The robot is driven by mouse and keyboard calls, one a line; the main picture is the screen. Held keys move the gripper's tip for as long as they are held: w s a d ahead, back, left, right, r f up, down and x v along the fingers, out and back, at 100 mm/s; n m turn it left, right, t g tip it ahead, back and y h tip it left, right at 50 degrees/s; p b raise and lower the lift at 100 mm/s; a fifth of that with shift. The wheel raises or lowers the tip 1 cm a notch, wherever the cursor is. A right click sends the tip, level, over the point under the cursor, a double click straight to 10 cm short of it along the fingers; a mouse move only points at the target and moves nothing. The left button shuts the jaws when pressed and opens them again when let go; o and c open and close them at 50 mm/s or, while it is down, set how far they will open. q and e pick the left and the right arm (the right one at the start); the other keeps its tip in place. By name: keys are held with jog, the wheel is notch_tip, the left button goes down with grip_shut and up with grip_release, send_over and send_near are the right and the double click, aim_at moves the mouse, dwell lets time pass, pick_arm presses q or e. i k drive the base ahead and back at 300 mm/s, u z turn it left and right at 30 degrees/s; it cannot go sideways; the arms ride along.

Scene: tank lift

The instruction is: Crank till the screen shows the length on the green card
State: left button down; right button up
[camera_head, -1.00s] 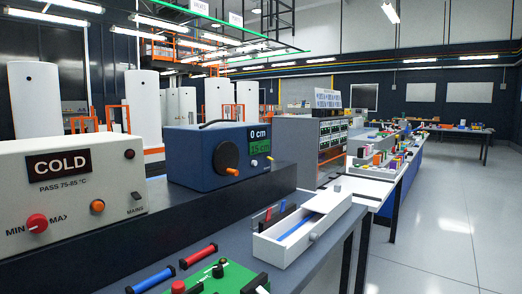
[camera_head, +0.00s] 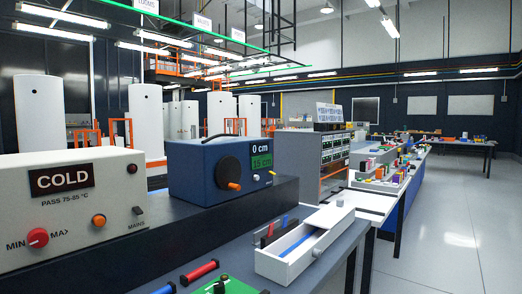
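A blue box (camera_head: 205,174) stands on the dark raised shelf, with a black round crank disc (camera_head: 229,166) on its front. The crank's orange handle (camera_head: 234,186) sits at the lower part of the disc. A small dark screen (camera_head: 261,148) to the right of the crank reads "0 cm". The green card (camera_head: 262,162) just below it reads "15 cm". Neither of my grippers shows in the head view, and nothing touches the crank.
A cream box (camera_head: 70,208) with a "COLD" display and knobs stands at the left. A white open tray (camera_head: 287,271) with a blue strip lies on the grey bench at front. A red rod (camera_head: 200,271) and part of a green board (camera_head: 228,287) lie near the bottom edge.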

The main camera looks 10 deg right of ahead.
aim_at(227, 170)
jog(key=z, duration=1.3)
jog(key=i, duration=1.4)
jog(key=u, duration=2.65)
